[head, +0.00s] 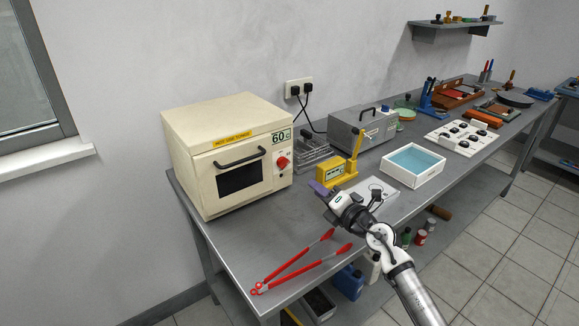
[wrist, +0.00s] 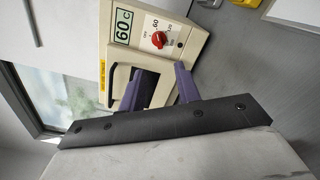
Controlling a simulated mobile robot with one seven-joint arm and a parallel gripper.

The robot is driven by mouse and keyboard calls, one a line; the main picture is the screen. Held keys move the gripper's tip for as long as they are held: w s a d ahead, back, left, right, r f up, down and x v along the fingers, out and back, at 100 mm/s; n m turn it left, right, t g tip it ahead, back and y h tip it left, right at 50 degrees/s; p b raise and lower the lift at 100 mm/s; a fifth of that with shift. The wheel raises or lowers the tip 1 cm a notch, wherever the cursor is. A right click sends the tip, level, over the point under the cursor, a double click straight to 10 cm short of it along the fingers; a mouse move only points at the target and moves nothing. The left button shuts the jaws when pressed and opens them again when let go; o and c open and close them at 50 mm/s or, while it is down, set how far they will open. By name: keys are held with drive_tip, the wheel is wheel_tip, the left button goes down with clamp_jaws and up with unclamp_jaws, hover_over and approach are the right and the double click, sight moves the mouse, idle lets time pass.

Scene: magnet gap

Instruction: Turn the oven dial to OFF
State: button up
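The cream oven (head: 225,150) stands at the left end of the bench with its door shut. Its red dial (head: 282,162) is on the right of the front, below a display (head: 281,137) reading 60 C. In the wrist view the dial (wrist: 159,40) shows with markings around it, including 60; its exact pointing is too small to tell. My gripper (head: 319,190) is in front and to the right of the oven, apart from the dial. In the wrist view its two purple fingers (wrist: 160,82) are spread with nothing between them, and the dial lies beyond their tips.
Red tongs (head: 300,262) lie on the bench in front of the oven. A wire rack (head: 314,155), a yellow device (head: 335,172) and a grey box (head: 362,130) stand to the oven's right. A white tray with blue inside (head: 412,183) is farther right. The oven handle (head: 240,157) juts forward.

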sight(286, 165)
drive_tip(key=p+x, duration=0.3)
drive_tip(key=x, duration=1)
drive_tip(key=shift+w+a+r, duration=0.1)
drive_tip(key=shift+w+a, duration=0.15)
clamp_jaws()
